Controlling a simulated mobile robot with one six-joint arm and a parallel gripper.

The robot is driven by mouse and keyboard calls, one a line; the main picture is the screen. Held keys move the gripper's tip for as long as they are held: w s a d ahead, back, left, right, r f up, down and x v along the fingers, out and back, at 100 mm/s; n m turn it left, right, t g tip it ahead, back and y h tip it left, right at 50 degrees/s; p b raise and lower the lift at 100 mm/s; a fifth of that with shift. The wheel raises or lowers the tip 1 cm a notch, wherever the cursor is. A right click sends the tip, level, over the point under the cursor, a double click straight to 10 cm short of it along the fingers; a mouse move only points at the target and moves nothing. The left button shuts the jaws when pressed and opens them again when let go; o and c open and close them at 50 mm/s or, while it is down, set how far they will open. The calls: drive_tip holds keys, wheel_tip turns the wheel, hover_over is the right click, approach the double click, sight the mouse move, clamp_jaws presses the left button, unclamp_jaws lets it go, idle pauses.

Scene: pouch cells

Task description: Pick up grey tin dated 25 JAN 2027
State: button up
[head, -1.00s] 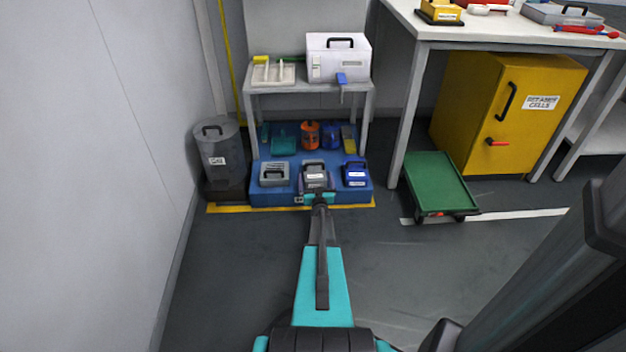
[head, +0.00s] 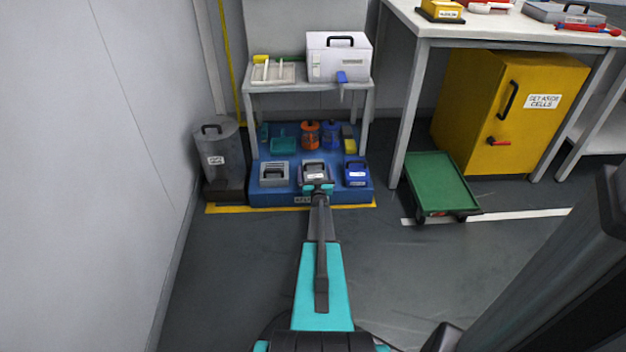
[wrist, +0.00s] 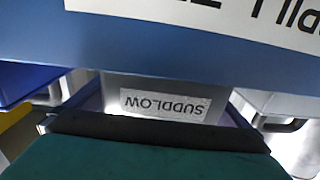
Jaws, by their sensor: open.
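Two grey tins with handles stand in the front row on a blue platform (head: 262,198). One grey tin (head: 274,174) is on the left and a darker grey tin (head: 314,168) is in the middle. I cannot read a date on either. My gripper (head: 317,187) is open and empty, at the front of the middle tin and hiding its lower part. I cannot tell whether it touches. In the wrist view, a tin with an upside-down "SUDDLOW" label (wrist: 165,105) shows beyond my teal gripper part, which hides its lower side in the picture.
A blue tin (head: 356,173) stands right of the middle tin. Behind are orange and blue containers and a teal scoop. A shelf (head: 300,88) with a white box overhangs the rear. A grey bin (head: 220,160) stands left, a green trolley (head: 440,183) right. The front floor is clear.

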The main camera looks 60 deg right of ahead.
sight(315, 164)
drive_tip(key=c, duration=2)
drive_tip(key=shift+r, duration=0.15)
drive_tip(key=shift+c, duration=0.4)
drive_tip(key=shift+r, duration=0.15)
drive_tip(key=shift+r+p, duration=1)
drive_tip(key=shift+r, duration=0.7)
drive_tip(key=s+d+r+p+v, duration=0.1)
drive_tip(key=p+v, duration=0.2)
drive_tip(key=v, duration=1.2)
drive_tip(key=shift+s+a+p, duration=0.25)
drive_tip(key=shift+s+p, duration=0.1)
drive_tip(key=shift+s, duration=0.1)
drive_tip(key=shift+r, duration=0.15)
